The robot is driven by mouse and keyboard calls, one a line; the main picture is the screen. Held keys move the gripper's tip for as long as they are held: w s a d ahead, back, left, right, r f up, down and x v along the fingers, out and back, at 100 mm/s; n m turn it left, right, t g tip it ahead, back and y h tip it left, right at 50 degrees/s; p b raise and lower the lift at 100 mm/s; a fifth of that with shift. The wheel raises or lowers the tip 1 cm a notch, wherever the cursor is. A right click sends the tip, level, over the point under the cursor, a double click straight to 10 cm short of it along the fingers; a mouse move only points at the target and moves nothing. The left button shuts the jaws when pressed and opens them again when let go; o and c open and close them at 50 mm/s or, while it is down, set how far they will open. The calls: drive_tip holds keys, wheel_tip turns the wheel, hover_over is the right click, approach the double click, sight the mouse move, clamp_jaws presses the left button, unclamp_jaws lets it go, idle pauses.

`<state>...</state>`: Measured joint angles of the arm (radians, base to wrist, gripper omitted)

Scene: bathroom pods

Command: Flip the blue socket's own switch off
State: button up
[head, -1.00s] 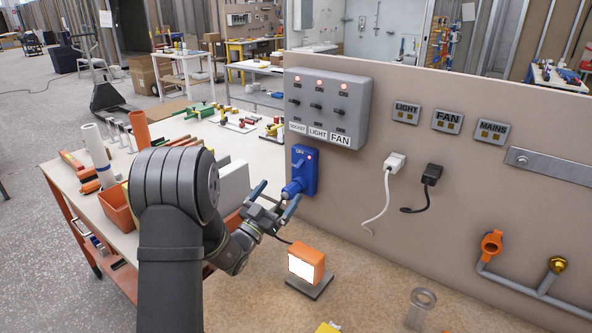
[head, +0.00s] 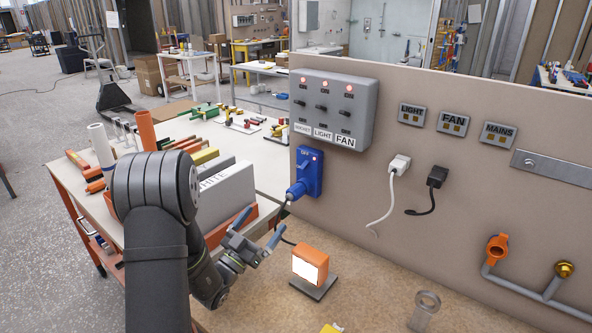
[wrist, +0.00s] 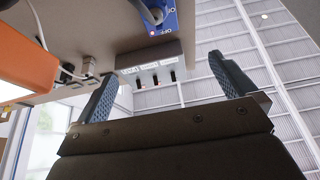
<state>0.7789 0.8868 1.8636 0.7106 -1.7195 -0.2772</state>
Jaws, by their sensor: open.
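The blue socket (head: 311,168) is mounted on the beige panel, below the left end of the grey switch box. A blue plug (head: 297,190) with a dark cable sits in its front. A small red light glows near its top, beside small white lettering; I cannot make out how its own switch stands. In the wrist view the socket (wrist: 181,22) appears upside down at the top, partly cut off, its red light lit. My gripper (head: 258,228) is open and empty, below and left of the socket, apart from it. Its fingers (wrist: 165,80) frame the switch box in the wrist view.
The grey switch box (head: 360,95) has three levers labelled socket, light and fan, with red lights lit. An orange lamp (head: 310,263) glows on the bench close right of my gripper. White and black plugs (head: 437,177) hang right. A cluttered table (head: 262,155) stands left.

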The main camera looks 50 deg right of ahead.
drive_tip(key=shift+a+f, duration=0.1)
drive_tip(key=shift+a, duration=0.15)
drive_tip(key=shift+c, duration=0.2)
